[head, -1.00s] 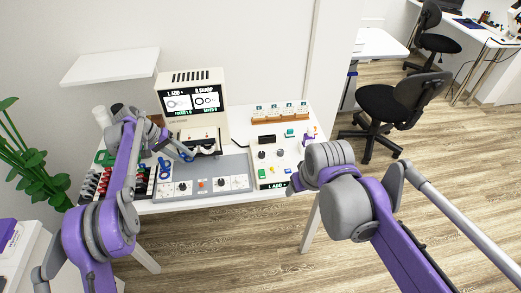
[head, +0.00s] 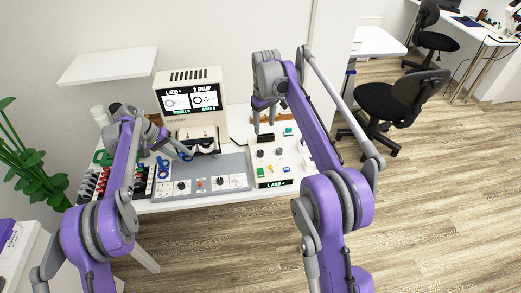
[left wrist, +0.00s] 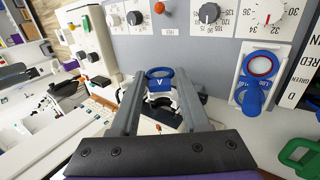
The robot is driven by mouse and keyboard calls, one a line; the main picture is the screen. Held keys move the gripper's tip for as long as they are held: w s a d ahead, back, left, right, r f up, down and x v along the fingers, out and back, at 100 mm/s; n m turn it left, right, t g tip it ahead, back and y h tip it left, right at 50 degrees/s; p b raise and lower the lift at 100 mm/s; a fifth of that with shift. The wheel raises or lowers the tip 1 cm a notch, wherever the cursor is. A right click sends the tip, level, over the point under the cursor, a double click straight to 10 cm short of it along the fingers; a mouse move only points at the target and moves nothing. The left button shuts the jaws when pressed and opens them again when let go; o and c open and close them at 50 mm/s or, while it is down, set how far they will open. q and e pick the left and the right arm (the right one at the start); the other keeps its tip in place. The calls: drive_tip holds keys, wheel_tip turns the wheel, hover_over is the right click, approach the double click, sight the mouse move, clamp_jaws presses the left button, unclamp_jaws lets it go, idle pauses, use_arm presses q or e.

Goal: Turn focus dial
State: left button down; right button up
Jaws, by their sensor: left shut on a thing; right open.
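The grey control panel (head: 204,178) lies flat at the table's front, with dark knobs (head: 181,186) and white scales around an orange button. A cream control box (head: 274,165) right of it has two dark knobs (head: 261,153). I cannot read which dial is the focus dial. My left gripper (head: 188,155) is shut on a blue ring-shaped piece marked V, seen between its fingertips in the left wrist view (left wrist: 160,80), behind the panel and touching no dial. My right gripper (head: 264,124) is open and empty, above the back of the cream box, pointing down.
A cream machine with a screen (head: 191,100) stands behind the panel. A rack of coloured pieces (head: 115,183) is at left. Another blue ring piece (left wrist: 257,75) sits in a white holder beside the panel. Small cards on a wooden stand are partly hidden by my right arm.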

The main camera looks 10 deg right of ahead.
sight(261, 152)
drive_tip(key=shift+n+g, duration=0.3)
drive_tip(key=shift+n, duration=0.1)
drive_tip(key=f, duration=0.5)
drive_tip(key=w+f, duration=0.1)
drive_tip(key=f, duration=0.4)
drive_tip(key=w+a+f, duration=0.1)
drive_tip(key=f, duration=0.4)
drive_tip(key=shift+f, duration=0.15)
clamp_jaws()
